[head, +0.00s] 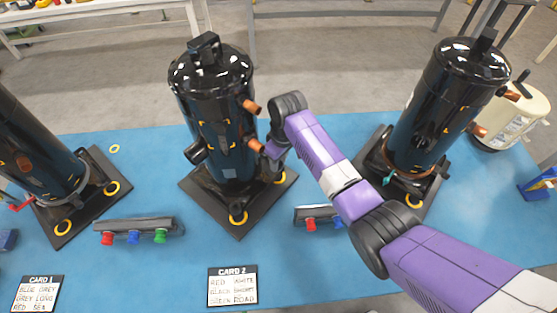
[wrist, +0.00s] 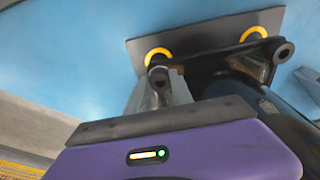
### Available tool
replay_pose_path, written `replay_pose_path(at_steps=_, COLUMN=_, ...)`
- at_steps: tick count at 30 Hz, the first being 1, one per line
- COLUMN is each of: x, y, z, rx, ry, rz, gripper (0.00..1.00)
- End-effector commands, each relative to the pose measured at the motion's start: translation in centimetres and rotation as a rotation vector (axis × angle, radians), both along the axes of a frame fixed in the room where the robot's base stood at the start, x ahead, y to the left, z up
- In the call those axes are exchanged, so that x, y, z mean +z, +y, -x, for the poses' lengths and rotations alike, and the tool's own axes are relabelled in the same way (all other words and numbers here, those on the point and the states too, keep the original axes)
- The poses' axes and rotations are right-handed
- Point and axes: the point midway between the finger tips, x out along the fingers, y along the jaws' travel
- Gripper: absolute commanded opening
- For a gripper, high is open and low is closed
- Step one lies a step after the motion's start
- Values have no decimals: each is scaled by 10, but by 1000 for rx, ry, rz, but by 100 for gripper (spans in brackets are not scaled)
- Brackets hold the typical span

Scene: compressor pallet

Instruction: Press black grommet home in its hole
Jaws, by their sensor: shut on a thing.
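The middle compressor (head: 215,115) is a glossy black cylinder standing on a dark square base plate (head: 212,208). Yellow rings mark holes at the plate's corners, one at the front (head: 238,218) and one at the right (head: 279,177). My gripper (head: 275,158) is low beside the compressor's right side, over the right corner. In the wrist view my gripper (wrist: 159,88) is shut on a small dark piece, seemingly the black grommet (wrist: 158,75). The piece overlaps a yellow ring (wrist: 157,54); whether it sits in the hole I cannot tell.
Copper pipe stubs (head: 252,107) stick out of the compressor close to my arm. Other compressors stand left (head: 30,150) and right (head: 440,105). A rack of red, blue and green parts (head: 135,231) and lettered cards (head: 232,286) lie on the blue surface (head: 190,265).

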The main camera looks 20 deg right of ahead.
Motion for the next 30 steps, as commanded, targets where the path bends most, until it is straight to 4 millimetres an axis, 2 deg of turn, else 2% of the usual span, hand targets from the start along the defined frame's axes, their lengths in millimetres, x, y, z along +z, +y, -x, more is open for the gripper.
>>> replay_pose_path(at_steps=16, x=-13, y=0, z=0, rx=0, ry=0, rz=0, gripper=0)
replay_pose_path(at_steps=17, x=-12, y=0, z=0, rx=0, ry=0, rz=0, gripper=33)
replay_pose_path(at_steps=20, x=-12, y=0, z=0, rx=0, ry=0, rz=0, gripper=53)
replay_pose_path(at_steps=30, x=-10, y=0, z=0, rx=0, ry=0, rz=0, gripper=53)
